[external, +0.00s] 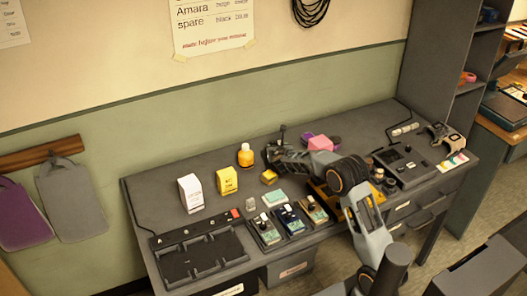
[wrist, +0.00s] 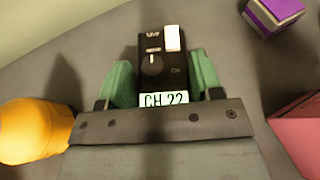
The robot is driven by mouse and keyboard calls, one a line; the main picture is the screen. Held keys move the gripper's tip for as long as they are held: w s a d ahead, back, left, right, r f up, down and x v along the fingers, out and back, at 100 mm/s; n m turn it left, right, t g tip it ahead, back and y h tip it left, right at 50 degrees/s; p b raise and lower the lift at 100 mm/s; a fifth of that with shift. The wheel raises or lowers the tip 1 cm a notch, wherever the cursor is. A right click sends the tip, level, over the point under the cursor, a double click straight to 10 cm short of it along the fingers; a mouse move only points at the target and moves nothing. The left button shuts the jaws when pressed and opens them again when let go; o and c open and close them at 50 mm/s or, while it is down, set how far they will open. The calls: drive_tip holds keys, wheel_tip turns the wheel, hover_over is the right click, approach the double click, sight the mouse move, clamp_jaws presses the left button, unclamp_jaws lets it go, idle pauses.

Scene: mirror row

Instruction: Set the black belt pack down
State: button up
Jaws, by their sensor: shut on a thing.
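The black belt pack (wrist: 153,82) is between my gripper's green fingers (wrist: 163,74) in the wrist view. It has a knob, a white patch at its top and a label reading "CH 22". My gripper is shut on it. In the external view my gripper (external: 276,149) is over the back middle of the grey desk (external: 225,183), just right of an orange bottle (external: 245,155). The pack shows there only as a small dark shape (external: 282,131). I cannot tell whether its underside touches the desk.
An orange bottle (wrist: 32,130) is close on the left and a pink block (wrist: 299,122) on the right; a purple box (wrist: 272,14) lies beyond. A black slotted tray (external: 200,258) and several small packs (external: 289,220) occupy the front. White (external: 190,194) and yellow (external: 227,181) boxes stand left.

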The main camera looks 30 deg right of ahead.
drive_tip(key=shift+f, duration=0.1)
drive_tip(key=o, duration=1.2)
drive_tip(key=shift+c, duration=0.2)
drive_tip(key=shift+s+r, duration=0.1)
drive_tip(key=shift+r, duration=0.2)
drive_tip(key=v, duration=1.2)
drive_tip(key=shift+f, duration=0.15)
